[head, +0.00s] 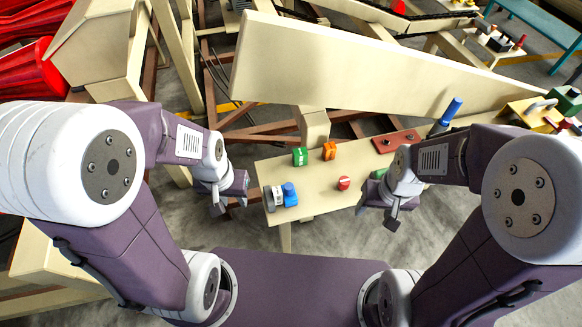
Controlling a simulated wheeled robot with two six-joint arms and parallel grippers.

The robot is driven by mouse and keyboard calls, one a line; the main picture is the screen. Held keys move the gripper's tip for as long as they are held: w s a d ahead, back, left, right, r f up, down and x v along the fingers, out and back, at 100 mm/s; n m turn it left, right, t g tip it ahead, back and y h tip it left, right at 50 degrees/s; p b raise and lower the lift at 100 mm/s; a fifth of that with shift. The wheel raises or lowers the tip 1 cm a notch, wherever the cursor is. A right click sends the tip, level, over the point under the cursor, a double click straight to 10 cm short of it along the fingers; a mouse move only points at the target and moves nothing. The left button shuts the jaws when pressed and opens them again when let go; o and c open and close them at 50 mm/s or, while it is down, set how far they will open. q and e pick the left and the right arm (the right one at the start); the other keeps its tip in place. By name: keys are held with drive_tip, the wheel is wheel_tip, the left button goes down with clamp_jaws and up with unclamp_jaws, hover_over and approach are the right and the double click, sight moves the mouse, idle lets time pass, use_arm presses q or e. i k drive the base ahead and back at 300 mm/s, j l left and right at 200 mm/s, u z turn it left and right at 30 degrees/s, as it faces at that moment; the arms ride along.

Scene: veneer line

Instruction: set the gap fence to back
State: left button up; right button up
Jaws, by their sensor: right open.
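A small cream table (318,192) stands in front of me with several small coloured fittings on it. I cannot tell which of them is the gap fence, and no "back" mark can be read at this size. A green block (300,157) and an orange block (329,151) stand near the table's far edge. My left gripper (230,208) hangs just left of the table, apart from the fittings; its jaws are too small to judge. My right gripper (377,218) is open and empty at the table's near right, and my wrist partly hides a green part (378,174) there.
A blue and grey fitting (283,195) sits at the table's left corner, a red knob (344,183) near the middle. A red plate (396,141) and an upright blue handle (448,115) are farther right. A long cream beam (365,68) crosses behind the table.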

sight(290, 199)
drive_tip(key=j+z, duration=0.5)
drive_tip(key=z, duration=0.2)
drive_tip(key=j+z, duration=0.35)
